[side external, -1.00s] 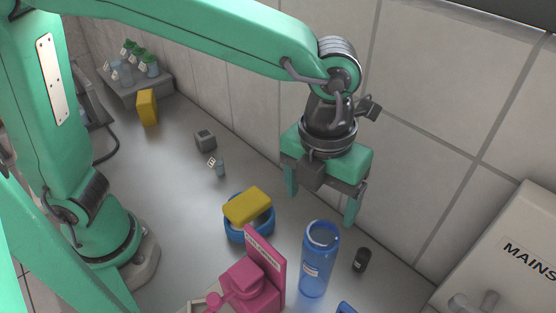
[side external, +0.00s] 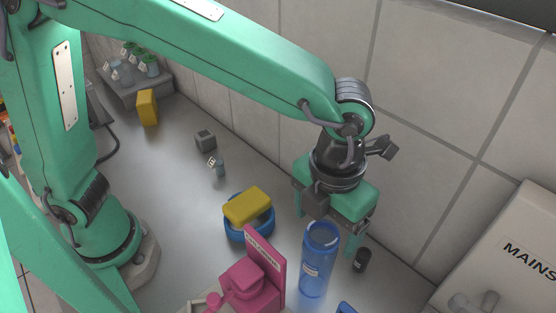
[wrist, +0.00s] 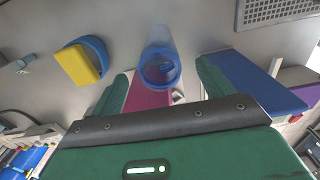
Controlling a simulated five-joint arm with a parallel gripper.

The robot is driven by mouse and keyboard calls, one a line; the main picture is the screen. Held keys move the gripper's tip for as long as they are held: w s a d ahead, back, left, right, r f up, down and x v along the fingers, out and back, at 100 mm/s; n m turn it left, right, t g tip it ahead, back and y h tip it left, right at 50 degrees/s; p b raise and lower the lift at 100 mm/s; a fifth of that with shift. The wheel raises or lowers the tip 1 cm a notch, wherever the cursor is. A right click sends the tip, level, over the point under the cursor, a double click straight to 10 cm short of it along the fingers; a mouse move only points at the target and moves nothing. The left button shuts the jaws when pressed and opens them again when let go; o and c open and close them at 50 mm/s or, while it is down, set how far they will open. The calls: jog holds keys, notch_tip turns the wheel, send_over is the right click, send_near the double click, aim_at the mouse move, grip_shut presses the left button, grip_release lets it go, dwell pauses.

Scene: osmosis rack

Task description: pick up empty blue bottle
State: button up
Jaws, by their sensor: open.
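The blue bottle (side external: 318,262) stands upright on the grey bench, translucent with an open top and a small white label. In the wrist view the bottle (wrist: 160,66) shows between the two fingers, beyond their tips. My gripper (side external: 327,230) is open, with its green fingers pointing down. In the side view its fingers are at about the height of the bottle's rim, apparently behind it. I cannot tell whether either finger touches the bottle. Nothing is held.
A magenta stand (side external: 262,275) is close left of the bottle. A blue bowl (side external: 250,228) with a yellow sponge (side external: 247,205) lies farther left. A small black container (side external: 362,260) is just right of the bottle. The tiled wall (side external: 420,130) rises behind.

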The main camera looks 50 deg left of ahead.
aim_at(323, 241)
jog(key=shift+f, duration=2.6)
jog(key=c, duration=1.3)
